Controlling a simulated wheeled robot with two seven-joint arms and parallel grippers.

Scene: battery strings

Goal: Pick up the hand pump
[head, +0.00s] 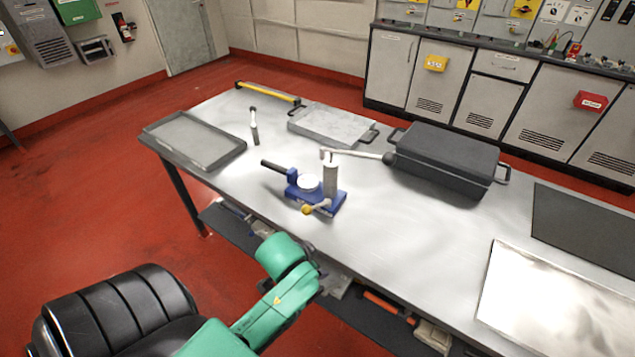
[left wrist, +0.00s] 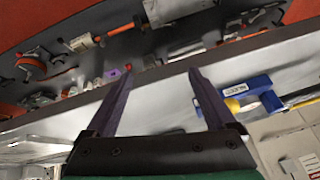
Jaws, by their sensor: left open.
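The hand pump (head: 318,192) stands on the metal table (head: 235,225), left of the middle of the head view. It has a blue base, an upright grey cylinder, a dark handle pointing left and a yellow knob in front. Its blue base also shows in the left wrist view (left wrist: 262,92), right of the fingers. My left gripper (left wrist: 162,76) is open with nothing between its fingers, apart from the pump. In the head view my green left arm reaches toward the table's near edge, and its fingers cannot be made out. My right gripper is not in view.
A dark case (head: 445,155) stands right of the pump, with a grey block (head: 332,124) behind and an empty tray (head: 236,151) at the left. A small upright tool (head: 254,128) stands between. The under-table shelf (head: 375,318) holds tools.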

